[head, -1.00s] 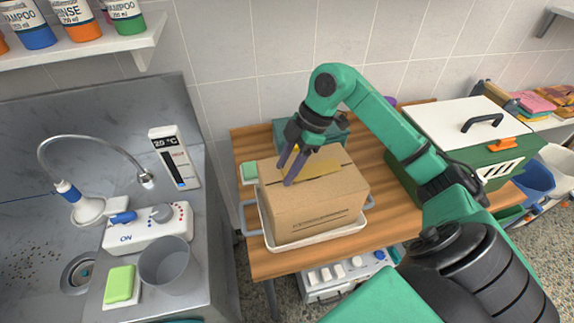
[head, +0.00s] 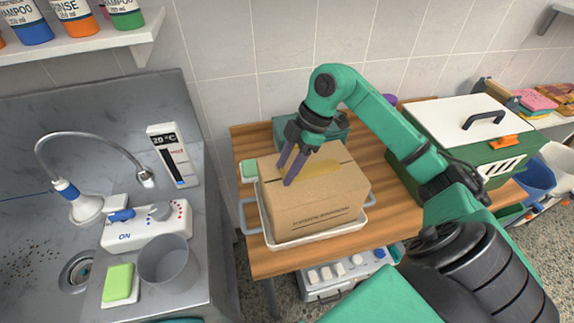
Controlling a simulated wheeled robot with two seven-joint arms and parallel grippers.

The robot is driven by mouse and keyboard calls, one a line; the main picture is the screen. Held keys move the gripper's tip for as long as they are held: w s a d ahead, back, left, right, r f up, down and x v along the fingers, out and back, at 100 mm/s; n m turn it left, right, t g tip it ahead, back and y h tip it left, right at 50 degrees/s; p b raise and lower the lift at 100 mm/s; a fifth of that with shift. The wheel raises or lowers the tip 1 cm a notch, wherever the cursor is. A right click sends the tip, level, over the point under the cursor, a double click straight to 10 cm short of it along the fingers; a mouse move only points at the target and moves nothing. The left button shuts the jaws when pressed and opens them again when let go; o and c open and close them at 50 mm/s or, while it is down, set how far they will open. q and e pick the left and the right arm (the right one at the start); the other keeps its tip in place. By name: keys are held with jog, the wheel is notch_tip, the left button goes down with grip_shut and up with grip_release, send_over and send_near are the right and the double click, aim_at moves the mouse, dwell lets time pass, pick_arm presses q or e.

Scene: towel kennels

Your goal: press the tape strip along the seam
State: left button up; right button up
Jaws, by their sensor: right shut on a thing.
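A brown cardboard box (head: 318,208) stands closed on the wooden table. A short dark length of the seam shows at the strip's right end. My right gripper (head: 287,172) reaches down onto the box top at the strip's left end. Its purple fingers are shut on the tape strip; the held end is mostly hidden by them. My left gripper is not in view.
The box sits in a white tray (head: 262,222) with grey handles. A green sponge (head: 248,170) lies left of it and a green kennel (head: 440,158) with a white lid stands right. A sink counter (head: 200,215) is at the left. Bare table (head: 290,263) shows in front.

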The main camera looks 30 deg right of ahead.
dwell(0.3)
jog(key=o, duration=1.1)
notch_tip(320, 180, up, 5)
jog(key=p, duration=0.5)
jog(key=shift+f, duration=0.1)
